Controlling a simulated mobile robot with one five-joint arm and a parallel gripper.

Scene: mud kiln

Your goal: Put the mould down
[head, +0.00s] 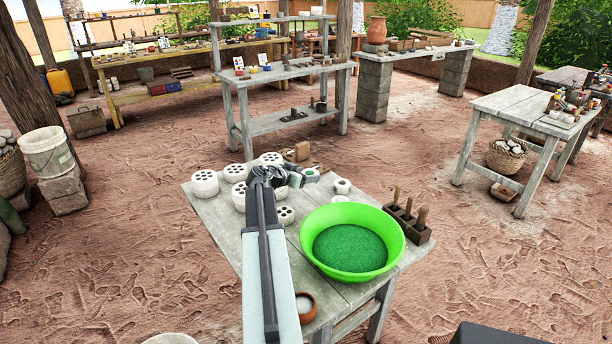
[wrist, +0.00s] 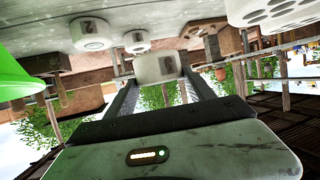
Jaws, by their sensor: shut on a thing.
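My gripper (head: 306,175) reaches over the work table (head: 224,228). In the head view the held mould (head: 310,171) is small and partly hidden by the gripper. Two similar small white moulds stand on the table to the right of the gripper, one at the back (head: 342,185) and one nearer the bowl. They also show in the wrist view (wrist: 90,33). I cannot tell whether the held mould touches the table.
Several white holed cylinders (head: 205,183) stand left of and around my arm. A green bowl (head: 328,270) of green grains fills the table's front right. A dark wooden rack with upright handles (head: 408,222) stands right of it. Brown blocks (head: 301,152) lie at the back edge.

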